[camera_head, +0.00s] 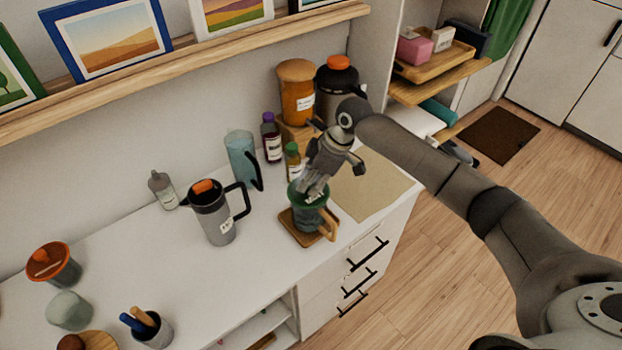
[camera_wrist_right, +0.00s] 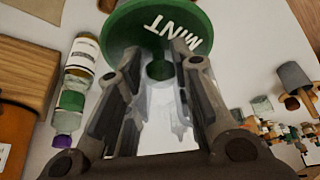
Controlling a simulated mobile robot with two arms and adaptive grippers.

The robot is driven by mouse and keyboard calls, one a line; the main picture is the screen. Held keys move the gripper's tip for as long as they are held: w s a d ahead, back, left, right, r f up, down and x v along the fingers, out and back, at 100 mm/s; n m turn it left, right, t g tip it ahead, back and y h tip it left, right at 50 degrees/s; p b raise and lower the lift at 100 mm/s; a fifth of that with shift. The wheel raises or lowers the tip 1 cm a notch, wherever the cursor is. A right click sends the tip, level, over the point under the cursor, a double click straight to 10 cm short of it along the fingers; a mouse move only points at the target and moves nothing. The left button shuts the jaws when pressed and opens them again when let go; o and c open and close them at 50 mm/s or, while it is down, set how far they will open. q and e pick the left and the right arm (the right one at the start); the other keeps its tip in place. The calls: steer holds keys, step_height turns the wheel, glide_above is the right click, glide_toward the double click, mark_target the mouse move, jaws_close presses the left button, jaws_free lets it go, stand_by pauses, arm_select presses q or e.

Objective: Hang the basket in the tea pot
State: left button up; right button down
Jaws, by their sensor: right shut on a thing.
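The tea pot (camera_head: 305,217) is a dark greenish vessel with a wooden handle (camera_head: 328,229), upright on a square wooden board (camera_head: 296,236). A green round top marked MINT (camera_head: 296,197) is at its mouth; I take it for the basket's top. It also shows in the wrist view (camera_wrist_right: 128,28), with a green knob in its middle. My right gripper (camera_head: 312,190) points down over the pot, its fingers closed around the knob. Any basket body below the green top is hidden. I cannot tell whether the top rests on the rim. My left gripper is out of view.
A grey jug with an orange lid (camera_head: 212,212) and a blue pitcher (camera_head: 241,158) stand left of the pot. Small bottles (camera_head: 271,140) and large canisters (camera_head: 297,92) stand behind it. A beige mat (camera_head: 372,186) lies bare to the right.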

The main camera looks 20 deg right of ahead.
steer(key=shift+f, duration=0.5)
steer(key=c, duration=1.2)
jaws_free()
steer(key=shift+c, duration=0.2)
steer(key=shift+r, duration=0.2)
steer(key=b+v, duration=0.2)
steer(key=v, duration=1)
steer(key=shift+r, duration=0.45)
